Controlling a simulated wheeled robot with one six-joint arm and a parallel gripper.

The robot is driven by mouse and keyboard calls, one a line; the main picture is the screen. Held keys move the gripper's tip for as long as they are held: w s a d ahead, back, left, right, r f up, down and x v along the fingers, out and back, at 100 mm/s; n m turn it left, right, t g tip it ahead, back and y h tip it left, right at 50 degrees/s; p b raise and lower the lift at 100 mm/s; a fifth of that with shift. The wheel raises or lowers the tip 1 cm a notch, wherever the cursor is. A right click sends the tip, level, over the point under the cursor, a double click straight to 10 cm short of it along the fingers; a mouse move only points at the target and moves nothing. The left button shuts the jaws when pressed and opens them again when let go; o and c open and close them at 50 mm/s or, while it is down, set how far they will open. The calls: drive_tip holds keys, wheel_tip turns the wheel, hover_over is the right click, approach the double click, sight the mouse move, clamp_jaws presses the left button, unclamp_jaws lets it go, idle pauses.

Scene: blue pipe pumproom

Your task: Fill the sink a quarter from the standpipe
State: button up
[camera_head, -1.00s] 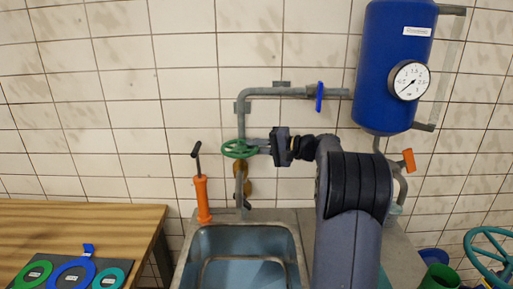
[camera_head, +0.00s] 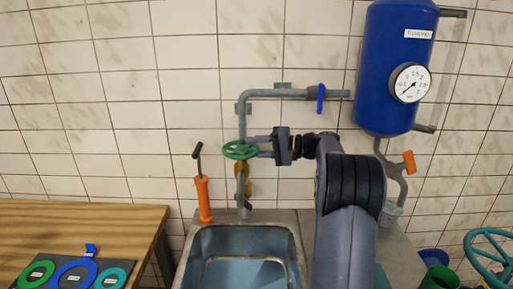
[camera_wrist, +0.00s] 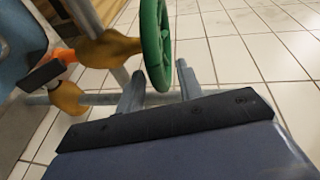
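The standpipe (camera_head: 242,115) is a grey pipe on the wall behind the sink. Its green handwheel (camera_head: 240,149) sits above a brass valve body. In the wrist view the wheel (camera_wrist: 156,42) is edge-on. My gripper (camera_head: 257,146) reaches the wheel from the right. In the wrist view my gripper (camera_wrist: 160,88) is open, one finger on each side of the wheel's near rim, with gaps showing. The sink (camera_head: 190,262) has a bluish basin below the pipe's spout. No stream shows. I cannot tell whether water lies in it.
An orange hand pump (camera_head: 203,198) stands at the sink's back left. A blue tank (camera_head: 393,70) with a gauge (camera_head: 410,83) hangs at right. A blue lever (camera_head: 321,98) is on the upper pipe. A wooden bench (camera_head: 90,217) is at left, with coloured rings on a dark mat.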

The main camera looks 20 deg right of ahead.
drive_tip(key=b+v, duration=0.2)
drive_tip(key=v, duration=0.8)
drive_tip(key=shift+s+d, duration=0.25)
drive_tip(key=shift+d, duration=0.05)
idle(6.7)
